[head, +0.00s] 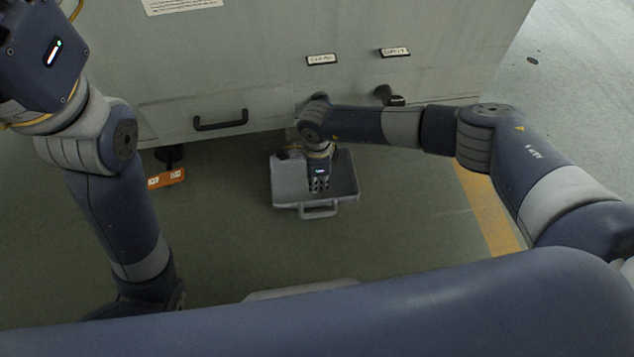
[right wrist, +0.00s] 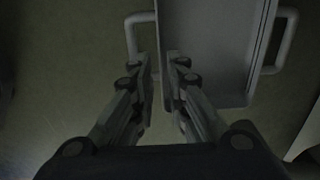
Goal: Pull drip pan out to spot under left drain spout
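The grey drip pan (head: 350,178) sits on the floor at the front of the machine, its near handle (head: 319,211) toward me. My right gripper (head: 320,188) points down over the pan. In the right wrist view its fingers (right wrist: 161,75) are a narrow gap apart at the edge of the pan (right wrist: 205,45), beside a handle (right wrist: 131,38); I cannot tell whether they clamp anything. A dark spout (head: 389,96) shows below the right label (head: 395,52). Below the left label (head: 321,59) my right wrist covers the machine, and no spout shows. My left gripper is out of view.
The machine cabinet (head: 250,75) rises behind the pan, with a black drawer handle (head: 221,122). An orange tag (head: 166,178) lies by a dark machine foot (head: 169,154). A yellow floor stripe (head: 486,212) runs at right. Floor in front of the pan is clear.

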